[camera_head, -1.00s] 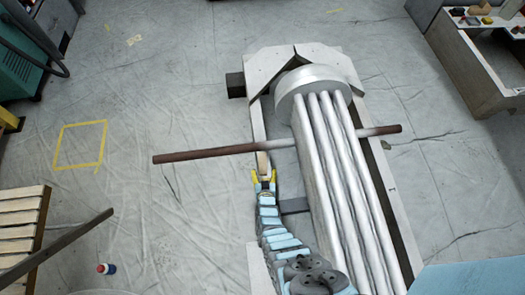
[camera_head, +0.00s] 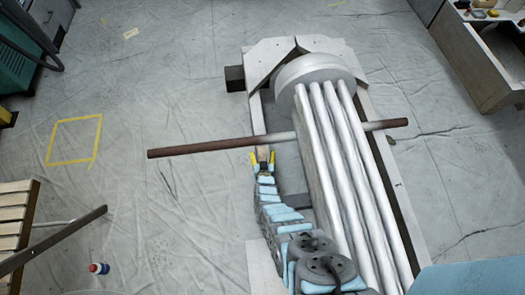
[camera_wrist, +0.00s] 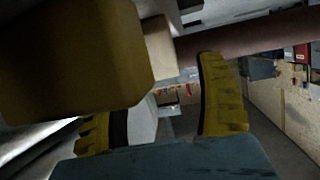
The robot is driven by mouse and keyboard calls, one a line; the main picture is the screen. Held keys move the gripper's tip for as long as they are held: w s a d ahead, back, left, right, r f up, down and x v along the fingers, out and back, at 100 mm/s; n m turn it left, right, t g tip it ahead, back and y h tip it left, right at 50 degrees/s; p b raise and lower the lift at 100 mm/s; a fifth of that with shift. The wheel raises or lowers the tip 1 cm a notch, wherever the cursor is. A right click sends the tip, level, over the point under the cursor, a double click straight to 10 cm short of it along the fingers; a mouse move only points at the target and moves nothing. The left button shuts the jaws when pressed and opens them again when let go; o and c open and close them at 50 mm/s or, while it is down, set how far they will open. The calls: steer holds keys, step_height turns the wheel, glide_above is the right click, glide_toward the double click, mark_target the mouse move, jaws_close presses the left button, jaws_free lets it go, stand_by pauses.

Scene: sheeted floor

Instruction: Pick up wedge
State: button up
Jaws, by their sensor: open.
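The wedge (camera_head: 262,153) looks like a small light wooden piece on the left side of the pale frame, just below the rusty bar in the head view. My gripper (camera_head: 263,159) has its yellow fingers spread on both sides of it. In the wrist view the gripper (camera_wrist: 160,108) is open, one finger at lower left and one at right. A large dark yellow-brown block fills the upper left, close to the camera; I cannot tell whether it is the wedge or part of my gripper. A beige block (camera_wrist: 158,44) shows beside the bar. Contact cannot be told.
The rusty bar (camera_head: 205,148) crosses the frame ahead of the gripper. The silver tube bundle (camera_head: 345,170) lies just to the right. The sheeted floor between is clear.

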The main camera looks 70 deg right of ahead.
steer(key=shift+w+d+f, duration=0.2)
steer(key=shift+d+f, duration=0.1)
steer(key=shift+d, duration=0.15)
steer(key=shift+a, duration=0.1)
steer(key=c, duration=1.3)
steer(key=shift+r, duration=0.15)
